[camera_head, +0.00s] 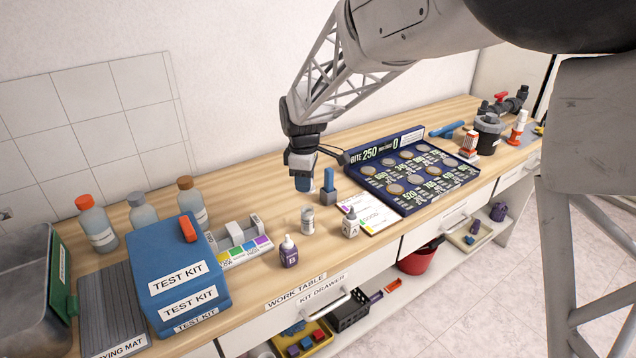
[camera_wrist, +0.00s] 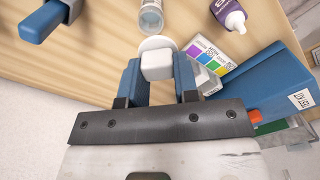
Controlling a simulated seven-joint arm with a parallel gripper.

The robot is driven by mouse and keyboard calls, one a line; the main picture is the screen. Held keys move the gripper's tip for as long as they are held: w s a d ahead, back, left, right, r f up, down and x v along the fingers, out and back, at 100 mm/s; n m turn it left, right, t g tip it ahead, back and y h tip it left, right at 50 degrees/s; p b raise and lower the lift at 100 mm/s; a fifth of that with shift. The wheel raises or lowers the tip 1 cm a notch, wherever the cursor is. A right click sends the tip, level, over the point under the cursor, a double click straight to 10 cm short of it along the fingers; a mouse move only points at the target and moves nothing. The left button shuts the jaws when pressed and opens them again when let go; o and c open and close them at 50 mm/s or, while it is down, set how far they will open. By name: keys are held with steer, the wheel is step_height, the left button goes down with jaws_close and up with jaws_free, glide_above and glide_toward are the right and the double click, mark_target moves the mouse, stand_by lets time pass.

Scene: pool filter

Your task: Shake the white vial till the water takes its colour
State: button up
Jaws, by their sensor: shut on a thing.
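My gripper (camera_head: 303,182) points down over the work table, above and slightly left of a small clear vial (camera_head: 307,221) that stands upright. In the wrist view its blue fingers are shut on a small white block-shaped piece (camera_wrist: 157,66). A round white disc (camera_wrist: 158,43) shows just beyond that piece and looks joined to it, like a cap with a knob. The vial (camera_wrist: 151,16) lies past the disc, cut by the top edge. I see no strong colour in the vial.
A purple bottle (camera_head: 288,252) and a white dropper bottle (camera_head: 350,223) stand close to the vial. A colour comparator (camera_head: 240,240) and blue test kit boxes (camera_head: 176,272) are at the left. A blue-handled item (camera_head: 328,188) and a coin tray (camera_head: 410,170) are at the right.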

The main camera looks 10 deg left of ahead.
steer(key=shift+w+a+r, duration=0.1)
steer(key=shift+w+a, duration=0.25)
steer(key=shift+w, duration=0.35)
steer(key=shift+f, duration=0.25)
steer(key=shift+f, duration=2.9)
steer(key=shift+f, duration=0.25)
stand_by(0.4)
steer(key=o, duration=1.4)
steer(key=shift+o, duration=0.2)
steer(key=shift+r, duration=0.15)
step_height(320, 180, up, 7)
stand_by(0.7)
